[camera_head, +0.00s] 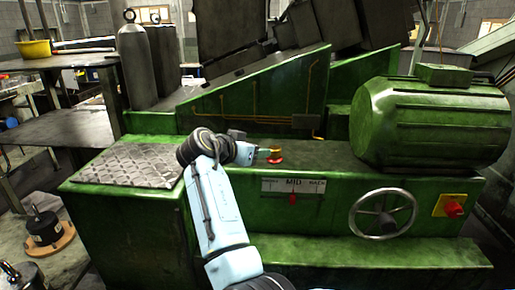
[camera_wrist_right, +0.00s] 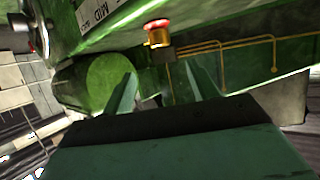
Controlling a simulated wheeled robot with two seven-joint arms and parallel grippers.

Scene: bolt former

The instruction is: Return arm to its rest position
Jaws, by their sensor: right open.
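My right arm comes up from the bottom middle in the head view and bends at the wrist over the green machine's top. My right gripper (camera_head: 262,153) points right, close to a red button on a yellow base (camera_head: 275,155). In the right wrist view my right gripper (camera_wrist_right: 163,85) is open, with nothing seen between its fingers. There the red button (camera_wrist_right: 157,25) stands beyond the fingertips, apart from them in the picture. The exact gap is hard to tell. My left gripper is not in view.
The green machine (camera_head: 250,215) fills the middle, with a MID scale and red pointer (camera_head: 292,198), a handwheel (camera_head: 384,212) and a red knob (camera_head: 453,209) on its front. A large green motor (camera_head: 430,120) stands at right. A diamond-plate top (camera_head: 130,167) at left is clear.

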